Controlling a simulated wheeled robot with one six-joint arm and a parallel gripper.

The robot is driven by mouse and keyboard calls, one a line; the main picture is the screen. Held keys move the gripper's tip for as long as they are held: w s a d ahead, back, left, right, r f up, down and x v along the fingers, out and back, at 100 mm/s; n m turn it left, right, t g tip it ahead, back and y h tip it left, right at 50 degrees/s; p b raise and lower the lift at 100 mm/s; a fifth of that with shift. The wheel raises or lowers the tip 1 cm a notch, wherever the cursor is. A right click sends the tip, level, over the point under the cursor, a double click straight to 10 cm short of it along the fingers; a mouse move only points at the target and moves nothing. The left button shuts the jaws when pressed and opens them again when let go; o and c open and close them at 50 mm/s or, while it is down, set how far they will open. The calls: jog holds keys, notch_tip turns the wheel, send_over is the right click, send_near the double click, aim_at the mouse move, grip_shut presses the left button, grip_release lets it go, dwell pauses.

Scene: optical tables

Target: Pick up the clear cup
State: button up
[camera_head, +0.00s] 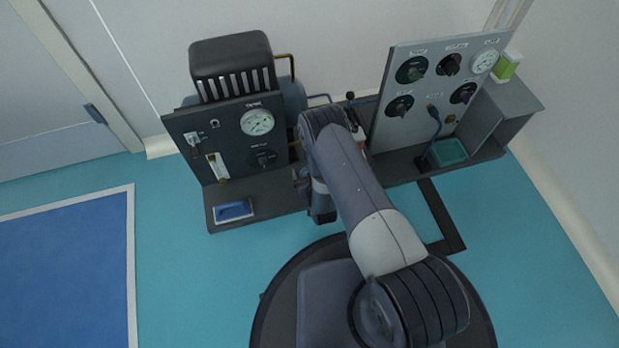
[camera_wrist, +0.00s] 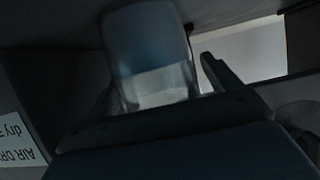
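A clear, bluish see-through cup (camera_wrist: 150,55) fills the upper middle of the wrist view, with a paler band near its lower end. One dark finger of my gripper (camera_wrist: 218,73) stands just right of the cup, with a narrow gap between them. The other finger is not clearly seen in the dark left of the cup. My gripper looks open around or close to the cup. In the head view my arm reaches down to the bench between the two panels and hides the cup.
A dark panel (camera_head: 204,134) with a gauge stands left of my arm, and a grey panel (camera_head: 404,77) with several knobs stands right. A blue tray (camera_head: 234,210) and a teal tray (camera_head: 449,152) lie on the bench. A white label (camera_wrist: 18,140) shows at left in the wrist view.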

jog(key=c, duration=1)
jog(key=shift+r, duration=0.1)
